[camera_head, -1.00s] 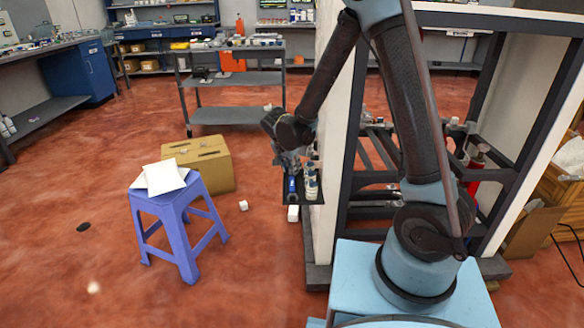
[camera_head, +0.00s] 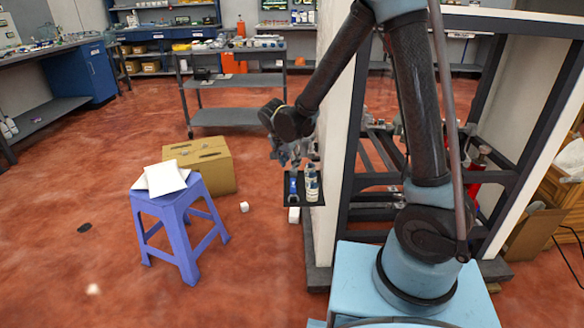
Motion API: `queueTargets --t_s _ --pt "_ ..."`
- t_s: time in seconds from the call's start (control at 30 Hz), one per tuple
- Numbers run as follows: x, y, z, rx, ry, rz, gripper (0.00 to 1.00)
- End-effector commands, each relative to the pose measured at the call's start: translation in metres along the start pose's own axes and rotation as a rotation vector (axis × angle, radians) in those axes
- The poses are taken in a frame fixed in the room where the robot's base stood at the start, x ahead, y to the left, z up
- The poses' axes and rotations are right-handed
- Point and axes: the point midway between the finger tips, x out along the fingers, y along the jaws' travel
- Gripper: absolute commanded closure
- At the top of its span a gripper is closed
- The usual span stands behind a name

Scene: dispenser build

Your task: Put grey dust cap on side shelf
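The side shelf (camera_head: 305,201) is a small dark ledge fixed to the left face of the white panel. A blue item (camera_head: 293,187) and a white bottle (camera_head: 311,183) stand on it. My gripper (camera_head: 290,160) hangs just above the shelf's back left part, over the blue item. Its fingers are small and blurred, so I cannot tell whether they are open or shut. I cannot make out the grey dust cap; it may be hidden by the gripper or too small to see.
The white panel (camera_head: 328,130) and dark frame stand right of the shelf. A blue stool (camera_head: 180,212) with white packets (camera_head: 163,178) and a cardboard box (camera_head: 206,165) stand left. Small white cubes (camera_head: 244,207) lie on the floor. A grey cart (camera_head: 228,117) is behind.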

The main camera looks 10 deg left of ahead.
Motion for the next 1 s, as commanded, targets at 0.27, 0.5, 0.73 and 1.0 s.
queueTargets --t_s 0.27,0.5,0.73,1.0 --pt "-0.043 0.000 0.000 -0.001 0.000 -0.001 0.63" --pt "-0.069 0.000 0.000 0.000 0.000 0.000 0.63" --pt "-0.077 0.000 0.000 0.000 0.000 0.000 0.63" --pt "-0.077 0.000 0.000 0.001 0.000 0.000 0.63"
